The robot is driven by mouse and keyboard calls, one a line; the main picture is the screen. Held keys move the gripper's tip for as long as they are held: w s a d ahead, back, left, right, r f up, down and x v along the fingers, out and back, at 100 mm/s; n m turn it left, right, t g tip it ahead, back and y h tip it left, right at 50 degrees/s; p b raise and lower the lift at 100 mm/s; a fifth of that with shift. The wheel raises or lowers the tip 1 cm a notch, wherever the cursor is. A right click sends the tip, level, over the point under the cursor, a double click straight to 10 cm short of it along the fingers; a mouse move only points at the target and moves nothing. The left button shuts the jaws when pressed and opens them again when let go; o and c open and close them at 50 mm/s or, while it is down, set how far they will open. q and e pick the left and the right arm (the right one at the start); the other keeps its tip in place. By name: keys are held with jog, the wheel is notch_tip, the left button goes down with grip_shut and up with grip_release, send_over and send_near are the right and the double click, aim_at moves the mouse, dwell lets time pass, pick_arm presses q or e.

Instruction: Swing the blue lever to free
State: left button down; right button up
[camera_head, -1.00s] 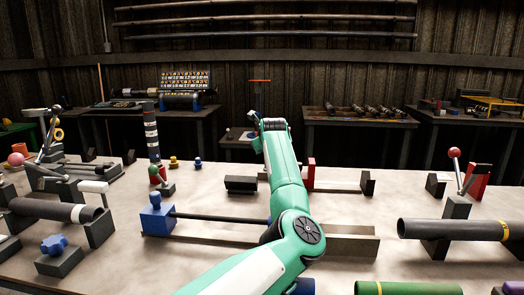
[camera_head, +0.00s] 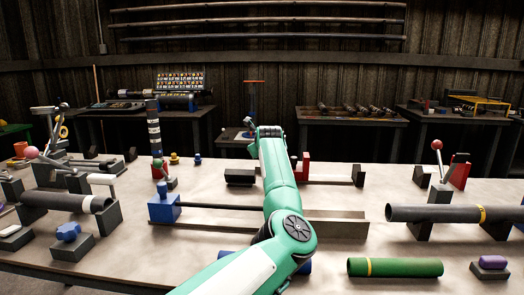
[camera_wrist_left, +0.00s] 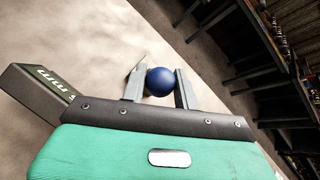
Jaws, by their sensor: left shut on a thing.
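A round blue knob (camera_wrist_left: 159,82) sits between the two grey fingers of my left gripper (camera_wrist_left: 160,73) in the left wrist view. The fingers are shut on it, one on each side. The lever's rod and base below the knob are hidden in that view. In the head view my green and white left arm reaches forward over the bench. Its hand is small and far off, near the bench's back edge, so the grip cannot be made out there. My right gripper is not in view.
A blue block (camera_head: 163,208) with a dark rod stands left of my arm. A red-knobbed lever (camera_head: 437,146) and a dark tube (camera_head: 440,214) are at the right. A green cylinder (camera_head: 394,267) lies at front right. Clear bench top (camera_head: 345,203) shows between fixtures.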

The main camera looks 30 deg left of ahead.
pick_arm(q)
jog(key=shift+s+f, duration=0.1)
jog(key=shift+f, duration=0.15)
jog(key=c, duration=1.1)
grip_release()
jog(key=shift+a, duration=0.2)
jog(key=shift+r, duration=0.1)
jog(key=shift+d+r, duration=0.15)
jog(key=shift+d, duration=0.05)
jog(key=shift+s+d+r, duration=0.1)
jog(key=shift+s+d, duration=0.05)
jog(key=shift+s, duration=0.05)
jog(key=v, duration=1.3)
